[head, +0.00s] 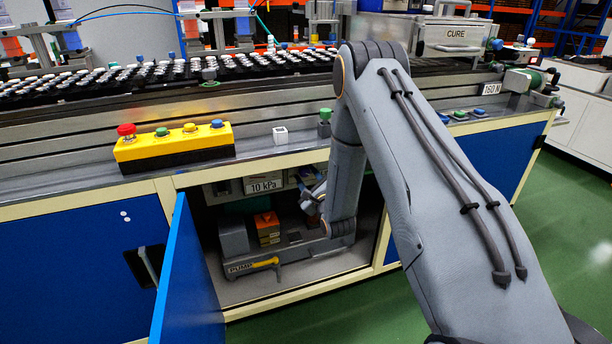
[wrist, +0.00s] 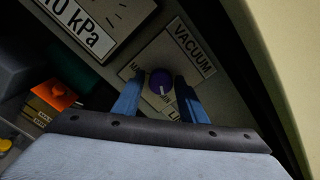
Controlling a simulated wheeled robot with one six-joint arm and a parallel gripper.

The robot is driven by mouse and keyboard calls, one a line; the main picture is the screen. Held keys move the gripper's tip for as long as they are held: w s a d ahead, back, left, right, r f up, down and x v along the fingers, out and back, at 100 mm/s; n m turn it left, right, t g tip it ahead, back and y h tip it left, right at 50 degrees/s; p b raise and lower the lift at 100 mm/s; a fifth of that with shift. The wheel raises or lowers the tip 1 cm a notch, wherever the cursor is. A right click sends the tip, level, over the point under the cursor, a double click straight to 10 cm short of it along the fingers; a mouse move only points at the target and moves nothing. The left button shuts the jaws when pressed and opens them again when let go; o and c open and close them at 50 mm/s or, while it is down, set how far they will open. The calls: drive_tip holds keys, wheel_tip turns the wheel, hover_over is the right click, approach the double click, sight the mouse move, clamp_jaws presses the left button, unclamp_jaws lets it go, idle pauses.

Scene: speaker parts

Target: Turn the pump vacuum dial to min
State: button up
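My gripper (wrist: 159,84) has one blue finger on each side of the dial, with narrow gaps seeming to remain; contact is unclear. In the head view my gripper (head: 314,195) is inside the cabinet, partly behind my arm, and the dial is hidden.
A 10 kPa sign (head: 264,185) hangs near the cabinet top. The pump (head: 236,240) with a yellow handle and an orange block (head: 267,224) stand inside. The blue cabinet door (head: 189,275) is open at left. A yellow button box (head: 174,144) sits on the ledge above.

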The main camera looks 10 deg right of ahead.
drive_tip(key=shift+o, duration=0.6)
drive_tip(key=s+d, duration=0.1)
drive_tip(key=s, duration=0.6)
drive_tip(key=shift+s, duration=0.35)
